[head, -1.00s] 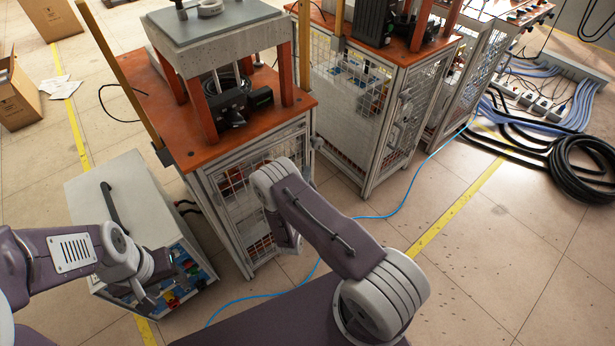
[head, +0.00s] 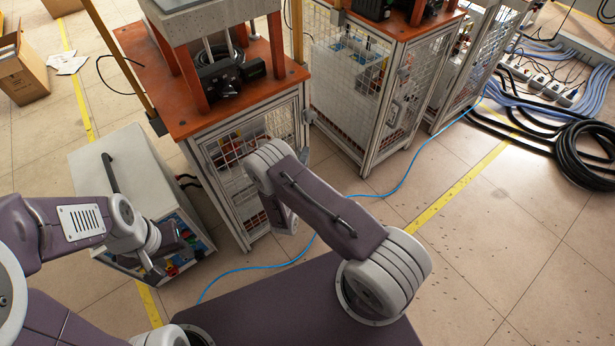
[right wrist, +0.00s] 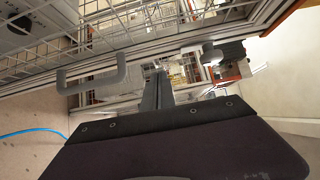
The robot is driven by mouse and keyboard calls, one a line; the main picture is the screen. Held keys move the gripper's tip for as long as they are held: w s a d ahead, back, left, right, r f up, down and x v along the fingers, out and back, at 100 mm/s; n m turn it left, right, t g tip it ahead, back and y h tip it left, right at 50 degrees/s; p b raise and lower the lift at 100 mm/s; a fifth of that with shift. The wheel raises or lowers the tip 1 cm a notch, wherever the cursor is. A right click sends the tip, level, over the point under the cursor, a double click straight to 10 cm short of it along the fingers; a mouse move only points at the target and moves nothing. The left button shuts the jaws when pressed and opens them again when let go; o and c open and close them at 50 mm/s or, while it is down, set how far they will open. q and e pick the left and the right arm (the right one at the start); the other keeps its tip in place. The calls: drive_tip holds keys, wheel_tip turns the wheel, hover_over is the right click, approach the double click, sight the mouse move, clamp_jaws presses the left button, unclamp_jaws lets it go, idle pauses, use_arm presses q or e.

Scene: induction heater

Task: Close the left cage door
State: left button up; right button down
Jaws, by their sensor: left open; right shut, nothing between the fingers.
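The left cage (head: 202,166) has an orange top and an aluminium frame with a mesh door (head: 286,125) on its front. My right arm hides much of the door, and I cannot tell whether it stands slightly ajar. In the right wrist view a grey handle (right wrist: 92,76) sits on an aluminium rail beside mesh. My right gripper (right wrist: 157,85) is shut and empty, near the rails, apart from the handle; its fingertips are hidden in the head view. My left gripper (head: 166,257) is open and empty, in front of the grey box unit.
The grey box unit (head: 115,170) with a black handle stands left of the cage. A second mesh cage (head: 350,95) stands to the right. A blue cable (head: 400,180) crosses the floor. Black hoses (head: 580,155) lie far right. The floor at right front is clear.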

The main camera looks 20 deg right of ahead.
use_arm(q)
drive_tip(key=shift+w+a+r+p, duration=0.3)
drive_tip(key=shift+w+r+p, duration=0.05)
drive_tip(key=shift+r+p, duration=0.2)
use_arm(e)
drive_tip(key=v, duration=0.8)
drive_tip(key=shift+s, duration=0.25)
drive_tip(key=shift+f, duration=0.1)
